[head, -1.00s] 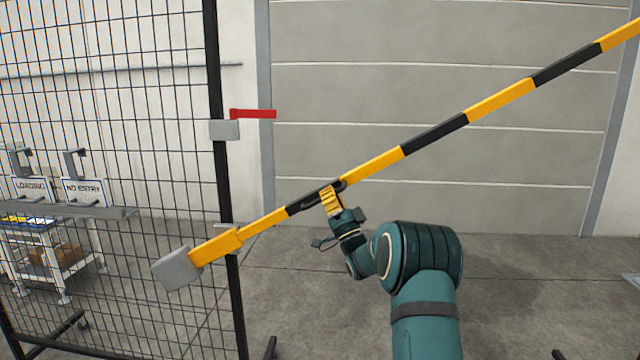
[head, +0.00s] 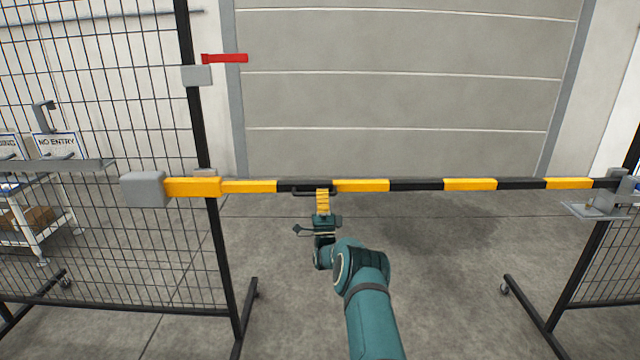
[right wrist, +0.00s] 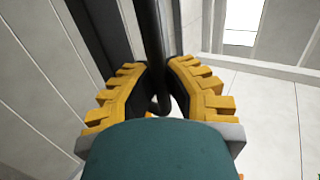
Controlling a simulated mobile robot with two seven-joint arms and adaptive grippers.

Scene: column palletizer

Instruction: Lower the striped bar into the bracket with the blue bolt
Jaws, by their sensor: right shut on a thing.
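The striped yellow and black bar (head: 470,184) lies almost level across the opening in the head view. Its left end has a grey block (head: 144,189) at the left fence post. Its right end meets the grey bracket (head: 611,203) on the right post; I cannot tell whether it rests inside. A small blue spot, likely the blue bolt (head: 637,187), shows at the right picture edge. My right gripper (head: 323,194) is shut on the bar's black handle (head: 300,193). In the right wrist view its yellow fingers (right wrist: 163,95) close around the dark handle (right wrist: 155,50). My left gripper is out of view.
Mesh fence panels stand left (head: 100,240) and right (head: 606,270) on wheeled feet. A NO ENTRY sign (head: 56,145) and white cart (head: 35,235) are at left. The floor (head: 450,270) below the bar is clear.

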